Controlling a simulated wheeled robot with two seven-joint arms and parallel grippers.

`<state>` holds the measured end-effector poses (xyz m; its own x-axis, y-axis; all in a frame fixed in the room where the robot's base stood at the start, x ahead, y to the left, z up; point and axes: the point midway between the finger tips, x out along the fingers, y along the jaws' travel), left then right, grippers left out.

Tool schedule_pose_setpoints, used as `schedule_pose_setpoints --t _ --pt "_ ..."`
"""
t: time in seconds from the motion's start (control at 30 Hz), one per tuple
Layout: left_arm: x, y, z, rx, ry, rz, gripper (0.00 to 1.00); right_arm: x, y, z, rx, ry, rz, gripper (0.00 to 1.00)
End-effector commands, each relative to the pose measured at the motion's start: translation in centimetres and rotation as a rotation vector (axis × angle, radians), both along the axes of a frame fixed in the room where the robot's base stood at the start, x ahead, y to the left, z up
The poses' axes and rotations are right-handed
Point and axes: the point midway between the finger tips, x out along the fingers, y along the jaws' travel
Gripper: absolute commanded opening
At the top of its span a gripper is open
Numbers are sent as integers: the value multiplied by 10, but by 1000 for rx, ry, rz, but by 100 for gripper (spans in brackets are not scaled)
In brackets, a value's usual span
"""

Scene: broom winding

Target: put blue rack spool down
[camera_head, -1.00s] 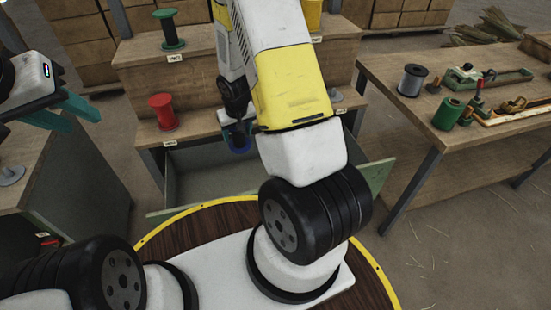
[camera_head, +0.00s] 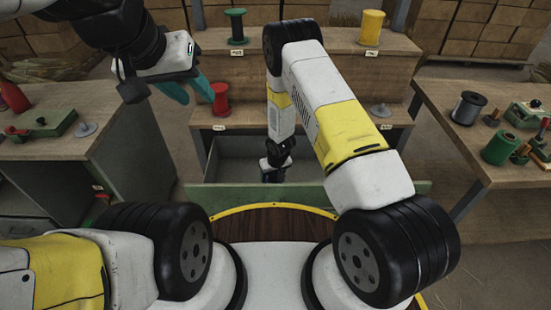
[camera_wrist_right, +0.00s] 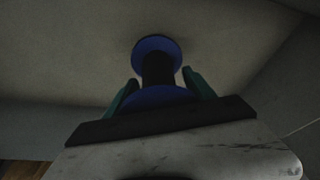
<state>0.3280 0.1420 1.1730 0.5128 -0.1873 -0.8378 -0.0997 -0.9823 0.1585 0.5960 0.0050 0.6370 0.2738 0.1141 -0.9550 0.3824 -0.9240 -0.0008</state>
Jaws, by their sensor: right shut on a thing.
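The blue spool (camera_wrist_right: 157,46), with blue flanges and a dark core, shows in the right wrist view. My right gripper (camera_wrist_right: 160,77) has its green fingers on either side of the spool and is shut on it. In the head view my right gripper (camera_head: 274,170) points down inside the open drawer (camera_head: 230,172), and the spool is hidden there. The wrist view shows pale drawer floor behind the spool; I cannot tell whether the spool touches it. My left gripper (camera_head: 188,91) is open and empty at upper left, its teal fingers apart.
The stepped wooden rack holds a red spool (camera_head: 221,98), a green spool (camera_head: 236,25) and a yellow spool (camera_head: 371,27). A grey peg (camera_head: 380,110) stands bare on the lower step.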

Motion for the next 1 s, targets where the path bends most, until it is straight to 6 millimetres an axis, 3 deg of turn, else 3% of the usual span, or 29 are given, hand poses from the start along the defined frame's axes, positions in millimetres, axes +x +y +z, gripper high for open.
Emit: schedule_pose_setpoints --t 0.23,0.67,0.7,0.8,1.0 --pt "0 0 0 0 0 0 36 -1 -1 -35 -1 2 1 19" --pt "0 0 0 0 0 0 36 0 0 -41 0 1 0 19" --pt "0 0 0 0 0 0 36 0 -1 -40 0 1 0 71" --pt "0 0 0 0 0 0 36 0 0 -40 0 1 0 85" --pt "0 0 0 0 0 0 36 0 0 -40 0 1 0 85"
